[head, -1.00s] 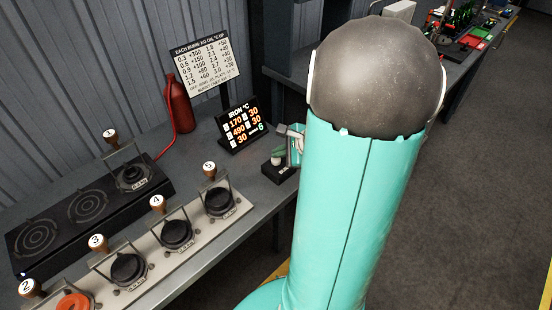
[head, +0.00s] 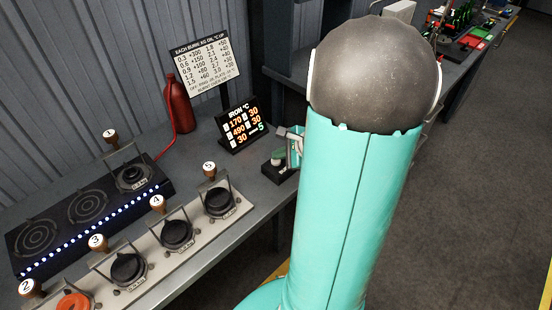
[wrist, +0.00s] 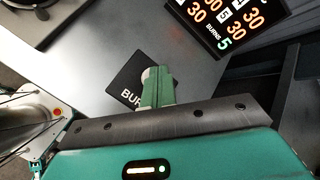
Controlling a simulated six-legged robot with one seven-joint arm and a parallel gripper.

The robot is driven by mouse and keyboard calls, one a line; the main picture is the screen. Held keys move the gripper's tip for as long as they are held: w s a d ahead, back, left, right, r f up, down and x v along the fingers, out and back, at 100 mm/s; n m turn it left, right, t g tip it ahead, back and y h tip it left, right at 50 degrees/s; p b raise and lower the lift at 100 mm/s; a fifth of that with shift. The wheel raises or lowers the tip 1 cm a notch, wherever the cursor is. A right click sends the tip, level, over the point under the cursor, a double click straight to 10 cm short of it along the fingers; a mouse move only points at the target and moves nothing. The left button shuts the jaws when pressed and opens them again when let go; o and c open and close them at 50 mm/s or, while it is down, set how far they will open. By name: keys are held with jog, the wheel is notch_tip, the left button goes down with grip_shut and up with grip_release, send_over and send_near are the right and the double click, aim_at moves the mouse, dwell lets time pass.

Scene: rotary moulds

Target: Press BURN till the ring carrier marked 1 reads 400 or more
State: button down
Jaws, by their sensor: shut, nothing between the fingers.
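The ring carrier marked 1 (head: 132,177) stands on the right-hand plate of the black burner (head: 88,207); its ring is dark. A row of blue-white lights along the burner's front edge is lit. In the head view my gripper (head: 293,142) is beside the box (head: 279,172).
Carriers 2 (head: 75,302), 3 (head: 128,268), 4 (head: 176,234) and 5 (head: 218,201) stand on a pale rack; carrier 2's ring glows orange. A red bottle (head: 179,104) and a burn chart (head: 207,62) are behind.

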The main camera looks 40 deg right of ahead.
aim_at(280, 161)
jog(key=shift+r, duration=0.8)
jog(key=shift+r, duration=2.5)
